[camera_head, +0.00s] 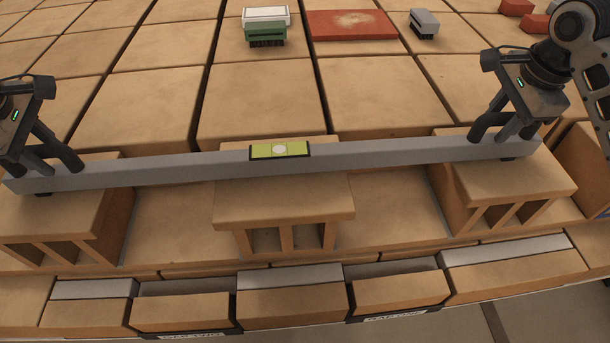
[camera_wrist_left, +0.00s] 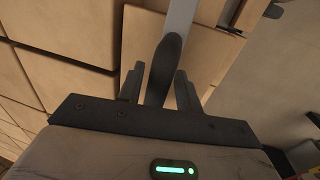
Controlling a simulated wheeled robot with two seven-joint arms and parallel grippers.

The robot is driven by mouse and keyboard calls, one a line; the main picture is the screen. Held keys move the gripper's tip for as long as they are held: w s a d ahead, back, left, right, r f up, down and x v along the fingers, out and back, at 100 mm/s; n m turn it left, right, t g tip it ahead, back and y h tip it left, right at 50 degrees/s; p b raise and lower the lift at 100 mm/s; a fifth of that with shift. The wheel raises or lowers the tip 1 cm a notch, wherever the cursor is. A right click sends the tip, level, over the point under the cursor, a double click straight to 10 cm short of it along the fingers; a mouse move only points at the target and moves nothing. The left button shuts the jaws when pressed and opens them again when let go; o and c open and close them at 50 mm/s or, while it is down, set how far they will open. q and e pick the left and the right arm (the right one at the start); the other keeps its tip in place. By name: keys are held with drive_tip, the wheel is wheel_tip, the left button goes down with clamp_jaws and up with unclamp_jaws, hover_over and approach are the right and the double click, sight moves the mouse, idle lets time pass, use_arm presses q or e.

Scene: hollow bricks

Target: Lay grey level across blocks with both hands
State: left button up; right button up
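The grey level (camera_head: 390,153) is a long bar with a yellow-green vial window (camera_head: 280,150) in its middle. It spans the left block (camera_head: 75,219), the middle block (camera_head: 285,205) and the right block (camera_head: 508,185), all tan and hollow. I cannot tell whether its underside touches them. My left gripper (camera_head: 45,165) is shut on its left end and my right gripper (camera_head: 505,140) on its right end, with the inner finger faces hidden. In the left wrist view the level (camera_wrist_left: 181,20) runs up from behind a dark finger of the left gripper (camera_wrist_left: 160,85).
At the back lie a green and white brush-like block (camera_head: 265,28), a red slab (camera_head: 352,25), a small grey brush (camera_head: 424,23) and red pieces (camera_head: 535,22). Large tan slabs fill the surface behind. A front ledge carries more tan blocks and grey strips (camera_head: 290,275).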

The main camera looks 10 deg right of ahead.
use_arm(q)
drive_tip(key=shift+o, duration=0.2)
drive_tip(key=shift+r, duration=0.15)
use_arm(e)
drive_tip(key=shift+o, duration=0.2)
drive_tip(key=shift+r, duration=0.15)
use_arm(q)
wheel_tip(320, 180, up, 12)
drive_tip(key=s, duration=0.2)
drive_tip(key=shift+s, duration=0.25)
use_arm(e)
wheel_tip(320, 180, up, 12)
drive_tip(key=s, duration=0.2)
drive_tip(key=shift+s, duration=0.2)
